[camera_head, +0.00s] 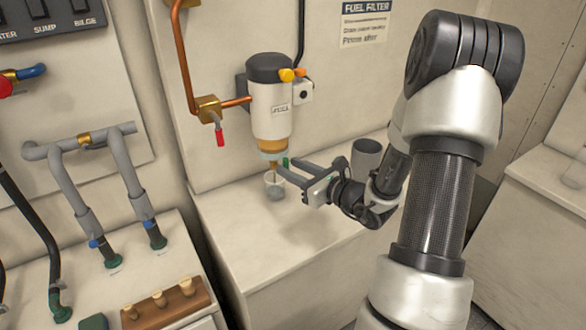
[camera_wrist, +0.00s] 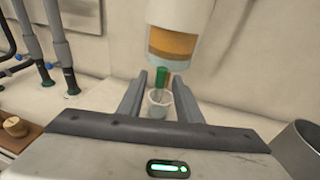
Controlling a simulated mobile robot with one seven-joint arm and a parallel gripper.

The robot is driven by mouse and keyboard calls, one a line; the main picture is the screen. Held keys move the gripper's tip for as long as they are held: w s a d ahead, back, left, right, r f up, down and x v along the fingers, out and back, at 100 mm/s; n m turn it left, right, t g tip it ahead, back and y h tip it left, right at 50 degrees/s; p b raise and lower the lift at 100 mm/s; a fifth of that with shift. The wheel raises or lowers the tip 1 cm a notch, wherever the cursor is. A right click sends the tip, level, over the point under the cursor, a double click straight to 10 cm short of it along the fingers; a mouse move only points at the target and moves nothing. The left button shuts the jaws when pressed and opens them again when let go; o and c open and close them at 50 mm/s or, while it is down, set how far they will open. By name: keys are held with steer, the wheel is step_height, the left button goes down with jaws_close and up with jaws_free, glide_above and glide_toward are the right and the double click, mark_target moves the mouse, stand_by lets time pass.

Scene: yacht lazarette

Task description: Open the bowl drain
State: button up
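The fuel filter (camera_head: 270,108) is a white canister with a dark cap on the wall. Its bowl (camera_head: 271,145) holds amber liquid and has a pale bottom; the bowl also shows in the wrist view (camera_wrist: 178,45). A small green drain piece (camera_wrist: 162,76) hangs under the bowl. My gripper (camera_wrist: 160,76) is open, with its fingers on either side of the green piece and visible gaps between; it also shows in the head view (camera_head: 291,166). I cannot tell whether the drain is open. A small clear cup (camera_wrist: 159,103) stands beneath it.
A grey cylindrical container (camera_head: 367,158) stands right of my gripper on the white ledge (camera_head: 235,215). A copper pipe with a red-handled valve (camera_head: 220,137) is left of the filter. Grey pipes (camera_head: 100,165) and a wooden plug holder (camera_head: 170,307) are farther left.

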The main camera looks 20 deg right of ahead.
steer(key=shift+s, duration=0.1)
steer(key=v, duration=1.7)
steer(key=shift+d, duration=0.15)
